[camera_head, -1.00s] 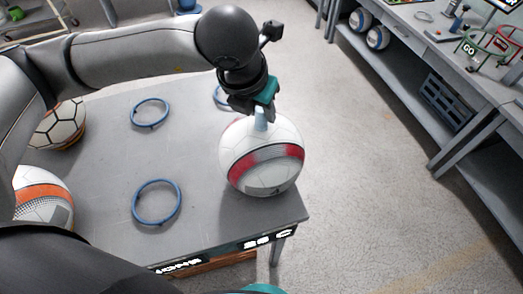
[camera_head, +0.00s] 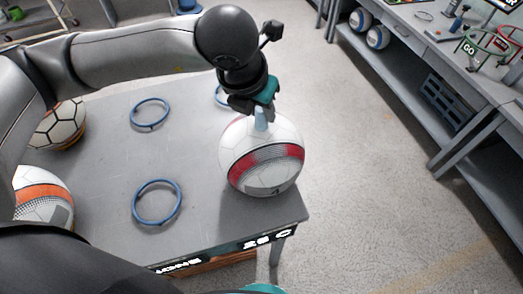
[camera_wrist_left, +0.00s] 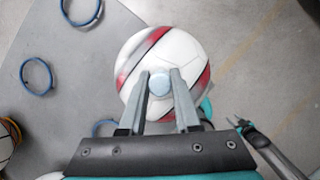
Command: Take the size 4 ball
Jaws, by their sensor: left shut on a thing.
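The ball with red bands and grey panels (camera_head: 262,165) is at the near right corner of the grey table. A light blue knob (camera_head: 261,124) stands up from its top. My left gripper (camera_head: 261,110) comes from above and is shut on this knob. The wrist view shows the two fingers (camera_wrist_left: 159,78) on either side of the round knob (camera_wrist_left: 160,86), with the white and red ball (camera_wrist_left: 165,55) below. I cannot tell whether the ball touches the table. A dark mark low on the ball is too small to read surely.
Blue rings (camera_head: 157,202) lie flat on the table (camera_head: 105,190). A black-lined white ball (camera_head: 60,125) and an orange-banded ball (camera_head: 42,195) are at the left. A workbench with a lower shelf (camera_head: 395,75) is at the right. The floor between is clear.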

